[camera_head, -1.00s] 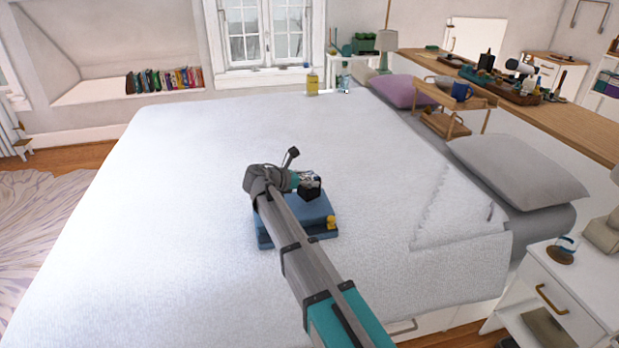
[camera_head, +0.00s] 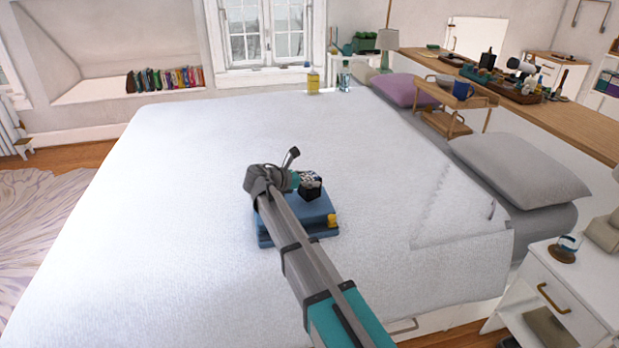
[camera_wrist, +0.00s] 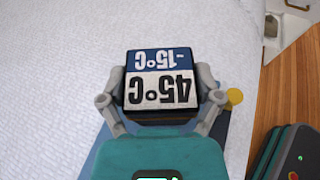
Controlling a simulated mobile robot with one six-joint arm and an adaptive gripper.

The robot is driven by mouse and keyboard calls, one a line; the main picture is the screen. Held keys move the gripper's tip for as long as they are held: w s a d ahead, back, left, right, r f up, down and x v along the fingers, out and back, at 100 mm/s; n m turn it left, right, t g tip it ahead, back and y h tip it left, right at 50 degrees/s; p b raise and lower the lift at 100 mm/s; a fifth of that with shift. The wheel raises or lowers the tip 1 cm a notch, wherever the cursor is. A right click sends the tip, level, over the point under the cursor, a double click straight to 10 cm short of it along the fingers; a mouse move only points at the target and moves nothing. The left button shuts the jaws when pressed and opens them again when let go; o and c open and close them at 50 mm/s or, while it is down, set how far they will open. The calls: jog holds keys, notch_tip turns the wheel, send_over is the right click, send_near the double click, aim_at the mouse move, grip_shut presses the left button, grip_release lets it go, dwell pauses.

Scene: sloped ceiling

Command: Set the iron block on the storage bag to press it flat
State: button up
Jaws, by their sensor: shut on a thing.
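The block (camera_head: 312,192) is a small dark cube with a black-and-white top. In the wrist view the block (camera_wrist: 160,62) shows an upside-down label reading -15°C and 45°C. My gripper (camera_wrist: 161,92) is shut on it, one finger on each side. The storage bag (camera_head: 290,228) lies on the bed as a flat blue slab with a yellow piece at its right corner. The block is over the bag; whether it touches it I cannot tell. In the wrist view, part of the bag (camera_wrist: 220,128) shows below the block. My arm hides part of the bag.
The white bed (camera_head: 190,190) is mostly clear around the bag. A grey pillow (camera_head: 520,170) lies at the right. A wooden tray stand (camera_head: 470,100) with a blue mug stands farther back. A white nightstand (camera_head: 580,290) is at the lower right.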

jog(key=shift+f+b, duration=0.75)
jog(key=shift+f, duration=0.05)
dwell(0.5)
